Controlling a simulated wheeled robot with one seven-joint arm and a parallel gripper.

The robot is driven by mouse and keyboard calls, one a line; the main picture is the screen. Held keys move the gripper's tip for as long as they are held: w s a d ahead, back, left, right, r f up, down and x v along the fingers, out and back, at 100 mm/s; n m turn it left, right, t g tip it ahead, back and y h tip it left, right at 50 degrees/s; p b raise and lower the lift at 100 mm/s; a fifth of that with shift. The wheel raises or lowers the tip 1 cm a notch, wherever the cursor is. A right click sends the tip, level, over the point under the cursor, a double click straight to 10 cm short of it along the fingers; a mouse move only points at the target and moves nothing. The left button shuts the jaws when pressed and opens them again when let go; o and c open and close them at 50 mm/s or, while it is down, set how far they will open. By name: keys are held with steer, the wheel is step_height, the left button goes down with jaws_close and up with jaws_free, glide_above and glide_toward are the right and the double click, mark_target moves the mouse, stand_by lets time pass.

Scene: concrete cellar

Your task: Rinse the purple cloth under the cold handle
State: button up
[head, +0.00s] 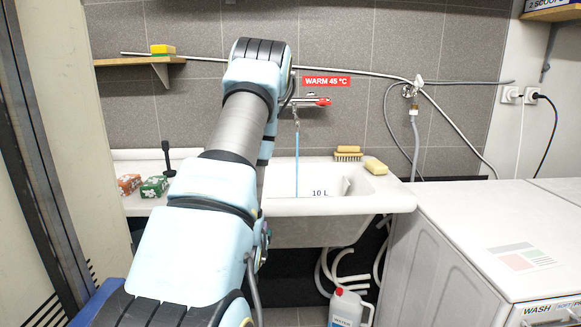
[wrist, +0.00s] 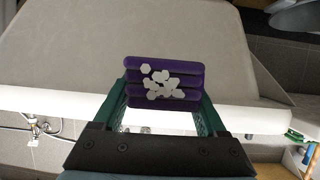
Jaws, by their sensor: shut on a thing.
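The purple cloth (wrist: 130,65) is folded in layers, with pale hexagonal patches on its face. In the wrist view my gripper (wrist: 162,90) is shut on it, one green finger at each side. In the head view my arm hides the gripper and the cloth. The wall tap (head: 310,98) has a red handle (head: 324,102) on its right under a "WARM 45 °C" sign (head: 326,81). The tap's left side, with any cold handle, is hidden behind my arm. A thin blue stream (head: 297,150) runs down from the spout into the white sink (head: 390,203).
A brush (head: 348,154) and a yellow block (head: 376,167) lie on the sink's back right rim. A red box (head: 129,184) and a green box (head: 154,187) stand left. A white washing machine (head: 440,235) stands right, a white jug (head: 349,308) below. A "10 L" mark shows in the sink.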

steer(key=shift+d, duration=0.15)
steer(key=shift+s+d, duration=0.15)
steer(key=shift+d, duration=0.3)
steer(key=shift+a+b, duration=0.15)
steer(key=shift+b, duration=0.15)
steer(key=shift+a, duration=0.45)
steer(key=shift+d, duration=0.15)
steer(key=shift+d+b, duration=0.4)
steer(key=shift+d, duration=0.05)
steer(key=shift+a, duration=0.1)
steer(key=shift+a, duration=0.5)
steer(key=shift+d, duration=0.1)
